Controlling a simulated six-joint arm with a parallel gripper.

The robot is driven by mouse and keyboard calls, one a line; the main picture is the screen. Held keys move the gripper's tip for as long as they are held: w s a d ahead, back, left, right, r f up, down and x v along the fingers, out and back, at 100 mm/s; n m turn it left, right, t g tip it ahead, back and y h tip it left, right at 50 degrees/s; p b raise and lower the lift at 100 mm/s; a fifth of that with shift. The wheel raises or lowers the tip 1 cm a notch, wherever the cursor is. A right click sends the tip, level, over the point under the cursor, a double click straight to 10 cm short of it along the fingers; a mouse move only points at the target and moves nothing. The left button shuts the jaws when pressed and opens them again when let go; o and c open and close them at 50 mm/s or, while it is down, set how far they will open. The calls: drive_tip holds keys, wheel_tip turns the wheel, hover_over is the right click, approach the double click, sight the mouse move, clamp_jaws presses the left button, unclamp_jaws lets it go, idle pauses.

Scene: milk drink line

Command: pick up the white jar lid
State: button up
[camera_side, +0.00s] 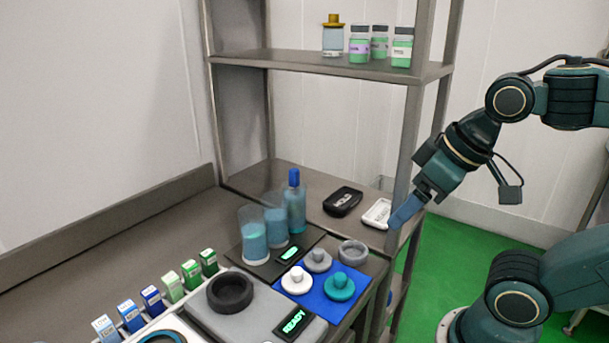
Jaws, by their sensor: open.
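The white jar lid (297,280) is a round disc with a raised knob. It lies on a blue mat (322,299) at the front right of the counter, left of a teal lid (339,287) and in front of a grey lid (318,260). My gripper (404,214) is up and to the right of the mat, beside the shelf post, well apart from the white lid. Its blue fingers point down and left. The jaws are open and no object shows between them.
Glasses with blue liquid (253,236) and a blue-capped bottle (294,202) stand behind the mat. A grey ring (353,253) sits right of the grey lid. A scale-like device with a black ring (230,291) is left. The shelf post (402,160) is close to my gripper.

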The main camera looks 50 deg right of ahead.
drive_tip(key=shift+o, duration=1.3)
drive_tip(key=n+g, duration=0.6)
drive_tip(key=n, duration=1.2)
hover_over(298, 270)
wheel_tip(298, 270, down, 11)
drive_tip(key=shift+f, duration=0.15)
drive_tip(key=shift+f, duration=4.2)
